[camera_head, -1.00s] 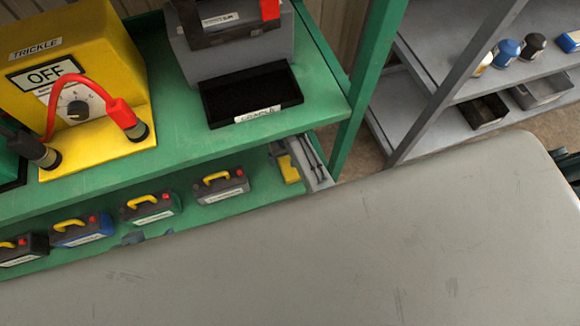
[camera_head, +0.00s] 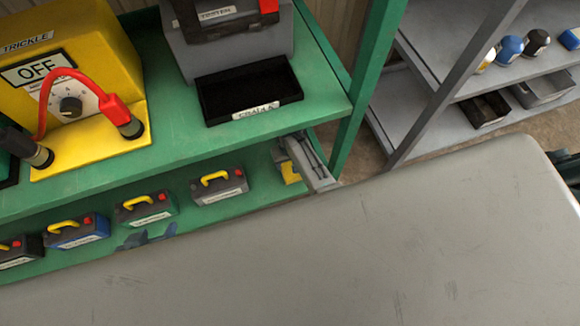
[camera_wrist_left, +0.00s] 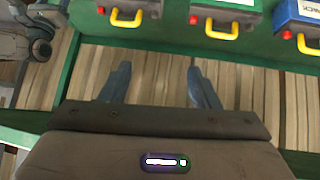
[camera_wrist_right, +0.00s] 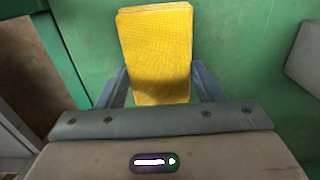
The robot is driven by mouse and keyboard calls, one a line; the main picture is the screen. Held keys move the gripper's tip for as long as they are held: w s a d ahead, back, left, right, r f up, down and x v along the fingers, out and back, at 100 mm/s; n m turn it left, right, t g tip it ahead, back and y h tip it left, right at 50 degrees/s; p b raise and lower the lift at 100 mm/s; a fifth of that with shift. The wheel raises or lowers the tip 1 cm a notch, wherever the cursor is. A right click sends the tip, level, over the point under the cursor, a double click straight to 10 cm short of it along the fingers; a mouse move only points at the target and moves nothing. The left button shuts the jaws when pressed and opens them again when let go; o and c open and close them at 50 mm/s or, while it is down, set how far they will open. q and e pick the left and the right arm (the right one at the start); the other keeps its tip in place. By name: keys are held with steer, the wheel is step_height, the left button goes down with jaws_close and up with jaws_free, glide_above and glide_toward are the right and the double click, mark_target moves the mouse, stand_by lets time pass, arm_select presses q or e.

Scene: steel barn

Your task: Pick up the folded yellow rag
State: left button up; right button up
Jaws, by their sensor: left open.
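The folded yellow rag (camera_head: 291,173) lies at the right end of the lower green shelf, partly covered by my right gripper (camera_head: 290,160) in the head view. In the right wrist view, the rag (camera_wrist_right: 158,50) is a flat yellow stack reaching back between the two fingers of my right gripper (camera_wrist_right: 159,85). The fingers are spread, one along each side of it, with little room to spare. Contact cannot be told. My left gripper (camera_head: 148,238) shows its fingertips at the shelf's front edge. In the left wrist view, the left gripper (camera_wrist_left: 158,75) is open and empty.
Several batteries with yellow handles (camera_head: 220,186) stand left of the rag on the lower shelf. The upper green shelf (camera_head: 180,145) overhangs it, holding a yellow charger (camera_head: 110,60) and a black tray (camera_head: 248,92). A green post (camera_head: 350,120) stands to the right.

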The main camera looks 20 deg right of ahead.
mark_target(290, 171)
arm_select(q)
steer(key=shift+r, duration=0.15)
arm_select(e)
steer(key=shift+r, duration=0.15)
steer(key=shift+c, duration=0.4)
